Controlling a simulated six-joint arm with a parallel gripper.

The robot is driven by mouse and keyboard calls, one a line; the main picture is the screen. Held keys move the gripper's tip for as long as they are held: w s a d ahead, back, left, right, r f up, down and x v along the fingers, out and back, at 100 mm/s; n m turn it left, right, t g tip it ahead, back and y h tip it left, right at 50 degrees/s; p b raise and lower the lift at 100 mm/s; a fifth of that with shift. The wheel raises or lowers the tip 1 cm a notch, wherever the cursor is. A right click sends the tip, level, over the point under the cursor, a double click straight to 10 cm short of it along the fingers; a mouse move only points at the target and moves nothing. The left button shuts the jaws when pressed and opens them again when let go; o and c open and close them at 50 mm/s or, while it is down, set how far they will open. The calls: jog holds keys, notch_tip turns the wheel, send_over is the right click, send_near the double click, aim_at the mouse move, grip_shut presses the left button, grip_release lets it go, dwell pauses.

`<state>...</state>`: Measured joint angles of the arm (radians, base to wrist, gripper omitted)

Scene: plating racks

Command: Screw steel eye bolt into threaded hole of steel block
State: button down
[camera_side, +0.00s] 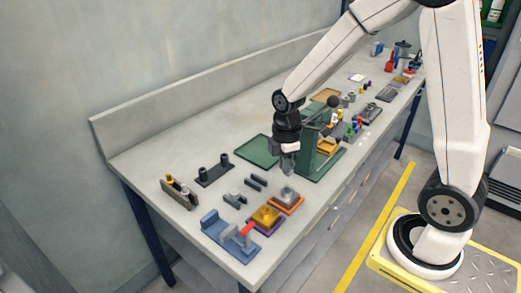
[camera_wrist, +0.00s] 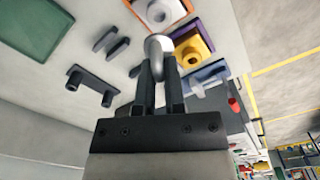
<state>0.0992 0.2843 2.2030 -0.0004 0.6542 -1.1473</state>
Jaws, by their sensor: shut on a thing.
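My gripper (camera_wrist: 159,66) points down over the bench, its two dark fingers close together. It is shut on the steel eye bolt (camera_wrist: 158,45), a shiny rounded piece showing between and beyond the fingertips. The bolt's threaded end is hidden in the wrist view. The steel block (camera_side: 287,193) sits on an orange tray (camera_side: 287,206) near the bench's front edge; it also shows in the wrist view (camera_wrist: 170,9) with a round hole, just beyond the bolt. In the side view my gripper (camera_side: 288,172) is above the block. I cannot tell whether bolt and block touch.
A yellow block (camera_side: 265,215) on a purple tray stands beside the steel block. A blue fixture with a red handle (camera_side: 231,236) is at the near corner. Dark holders (camera_side: 214,171) and a green mat (camera_side: 257,150) lie left. A green stand (camera_side: 312,152) rises close behind my gripper.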

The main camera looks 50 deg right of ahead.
aim_at(285, 187)
jog(key=shift+f, duration=2)
jog(key=shift+f, duration=1)
dwell(0.6)
dwell(0.4)
jog(key=m, duration=0.6)
jog(key=shift+w+d+m, duration=0.2)
jog(key=shift+d+m, duration=0.05)
jog(key=shift+m, duration=0.15)
jog(key=shift+w+d+m, duration=0.1)
jog(key=shift+m, duration=1.1)
jog(key=m, duration=0.4)
jog(key=shift+d, duration=0.2)
jog(key=m, duration=0.5)
jog(key=shift+d, duration=0.25)
